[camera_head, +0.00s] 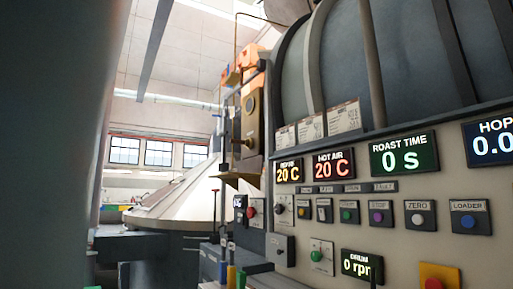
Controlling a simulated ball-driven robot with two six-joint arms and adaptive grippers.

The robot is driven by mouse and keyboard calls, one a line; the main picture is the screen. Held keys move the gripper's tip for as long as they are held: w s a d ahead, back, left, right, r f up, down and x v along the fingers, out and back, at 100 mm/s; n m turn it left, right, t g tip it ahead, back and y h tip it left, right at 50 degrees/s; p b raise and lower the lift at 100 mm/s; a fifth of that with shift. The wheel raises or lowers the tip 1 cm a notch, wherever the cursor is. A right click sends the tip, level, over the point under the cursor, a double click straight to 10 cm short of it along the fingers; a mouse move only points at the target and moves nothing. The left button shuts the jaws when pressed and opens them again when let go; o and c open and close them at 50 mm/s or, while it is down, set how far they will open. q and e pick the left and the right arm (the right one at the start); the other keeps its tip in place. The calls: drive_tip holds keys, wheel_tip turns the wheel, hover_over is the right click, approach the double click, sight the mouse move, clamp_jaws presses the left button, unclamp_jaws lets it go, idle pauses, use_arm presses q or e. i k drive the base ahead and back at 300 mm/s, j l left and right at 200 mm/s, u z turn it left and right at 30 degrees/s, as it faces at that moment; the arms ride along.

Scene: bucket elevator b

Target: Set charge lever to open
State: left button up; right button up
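I cannot tell for certain which part is the charge lever. A thin upright rod with a red top (214,205) stands left of the control panel (400,245), in front of a pale cone-shaped hopper or cover (180,195). Beside the panel's left edge is a tall orange and bronze assembly (250,110) with a small knob. Small colored handles, including a yellow one (231,276), show at the bottom near the panel; their lower ends are cut off. No gripper can be made out in this view.
The panel carries lit displays, such as roast time (404,155) at 0 s, and several buttons. A red button on a yellow plate (438,277) is at bottom right. A large dark drum (390,55) rises above. A large dark shape blocks the left side.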

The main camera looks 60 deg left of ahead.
sight(223, 135)
drive_tip(key=u, duration=2.2)
drive_tip(key=i+j+u, duration=0.3)
drive_tip(key=i, duration=0.35)
drive_tip(key=i+u, duration=0.25)
drive_tip(key=i, duration=0.4)
drive_tip(key=i+z, duration=0.1)
drive_tip(key=i, duration=0.75)
drive_tip(key=i+j+z, duration=0.1)
drive_tip(key=i, duration=0.7)
drive_tip(key=j, duration=0.1)
